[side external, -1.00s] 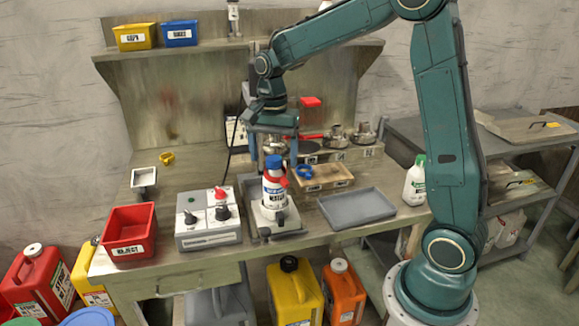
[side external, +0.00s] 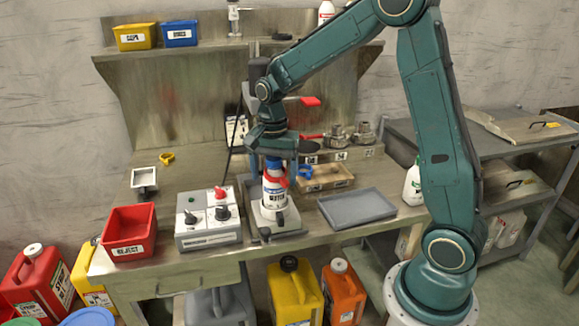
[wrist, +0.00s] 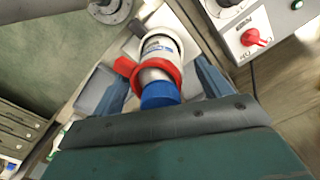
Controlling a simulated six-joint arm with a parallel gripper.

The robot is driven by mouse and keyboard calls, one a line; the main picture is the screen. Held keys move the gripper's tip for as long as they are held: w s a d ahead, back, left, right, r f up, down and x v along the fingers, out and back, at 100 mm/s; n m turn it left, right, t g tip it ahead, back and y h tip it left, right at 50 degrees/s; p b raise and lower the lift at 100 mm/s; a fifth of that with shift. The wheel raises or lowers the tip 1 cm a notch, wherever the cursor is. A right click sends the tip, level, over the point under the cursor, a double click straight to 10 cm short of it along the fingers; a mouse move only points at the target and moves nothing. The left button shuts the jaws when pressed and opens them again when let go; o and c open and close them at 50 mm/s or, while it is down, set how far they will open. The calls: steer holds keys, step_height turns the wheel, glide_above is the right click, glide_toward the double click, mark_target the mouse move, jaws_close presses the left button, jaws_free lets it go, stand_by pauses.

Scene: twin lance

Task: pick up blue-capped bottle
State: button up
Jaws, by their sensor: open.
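The blue-capped bottle (side external: 275,192) is white with a red collar and stands upright on a pale fixture (side external: 276,219) on the bench. Its blue cap (wrist: 160,94) shows in the wrist view, with the red collar (wrist: 155,72) and the white body beyond it. My gripper (side external: 275,170) is right above the bottle, pointing down, with its fingers around the level of the cap. In the wrist view my gripper (wrist: 165,85) has blue fingers on both sides of the bottle, with gaps between. It is open and holds nothing.
A grey tray (side external: 356,208) lies to the right. A shallow wooden box (side external: 325,177) is behind. A white bottle (side external: 412,184) stands right.

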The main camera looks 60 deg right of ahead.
steer(key=c, duration=1.6)
steer(key=shift+r, duration=0.15)
step_height(320, 180, up, 20)
steer(key=shift+f, duration=0.1)
